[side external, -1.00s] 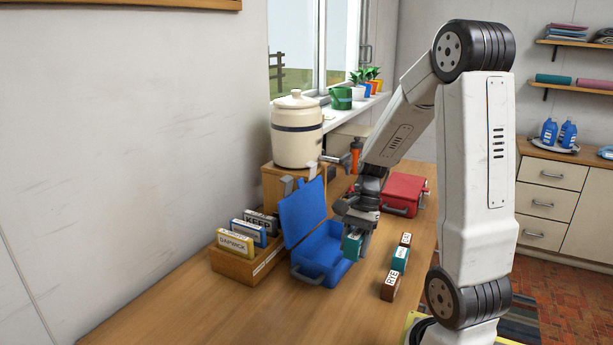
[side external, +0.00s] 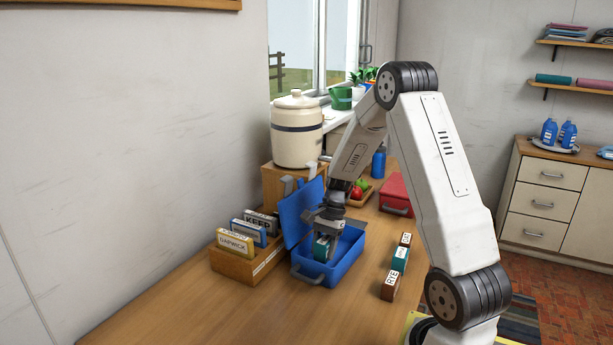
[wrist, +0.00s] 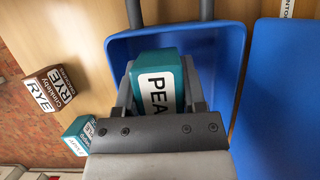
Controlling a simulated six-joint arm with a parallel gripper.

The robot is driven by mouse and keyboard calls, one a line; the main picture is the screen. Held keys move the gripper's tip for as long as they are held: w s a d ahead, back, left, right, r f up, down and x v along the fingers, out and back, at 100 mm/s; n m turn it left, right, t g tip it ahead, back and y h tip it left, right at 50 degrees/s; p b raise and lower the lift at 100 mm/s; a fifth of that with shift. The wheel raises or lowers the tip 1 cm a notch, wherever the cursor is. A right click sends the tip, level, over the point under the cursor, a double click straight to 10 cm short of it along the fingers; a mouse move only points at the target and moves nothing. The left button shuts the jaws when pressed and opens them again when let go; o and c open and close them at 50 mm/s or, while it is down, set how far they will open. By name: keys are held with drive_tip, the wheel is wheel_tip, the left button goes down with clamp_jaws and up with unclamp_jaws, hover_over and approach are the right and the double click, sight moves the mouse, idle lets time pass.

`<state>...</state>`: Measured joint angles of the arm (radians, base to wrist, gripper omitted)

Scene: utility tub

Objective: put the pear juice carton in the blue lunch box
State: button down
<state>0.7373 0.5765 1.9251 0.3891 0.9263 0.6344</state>
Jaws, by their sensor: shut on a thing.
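The pear juice carton (wrist: 157,82) is teal with a white label that reads "PEA" in the wrist view. My gripper (side external: 325,240) is shut on it, one finger on each side. The carton also shows in the side view (side external: 321,249), inside the outline of the open blue lunch box (side external: 316,278). In the wrist view the lunch box (wrist: 226,45) surrounds the carton on the visible sides, with its lid (wrist: 284,100) standing open at the right. Whether the carton touches the box floor cannot be told.
Three small boxes stand in a row right of the lunch box: a brown RYE box (side external: 390,286), a teal one (side external: 399,258) and another brown one (side external: 406,240). A wooden file tray (side external: 230,263) stands close on the left. A red case (side external: 396,190) lies behind.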

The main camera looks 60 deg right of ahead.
sight(320, 260)
drive_tip(key=shift+w+d+f, duration=0.25)
drive_tip(key=shift+w+f, duration=0.2)
drive_tip(key=shift+f, duration=0.1)
drive_tip(key=shift+w+d+f, duration=0.1)
drive_tip(key=shift+w+f, duration=0.1)
drive_tip(key=shift+f, duration=1.65)
drive_tip(key=shift+f, duration=0.1)
drive_tip(key=shift+c, duration=0.8)
unclamp_jaws()
drive_tip(key=v, duration=1.2)
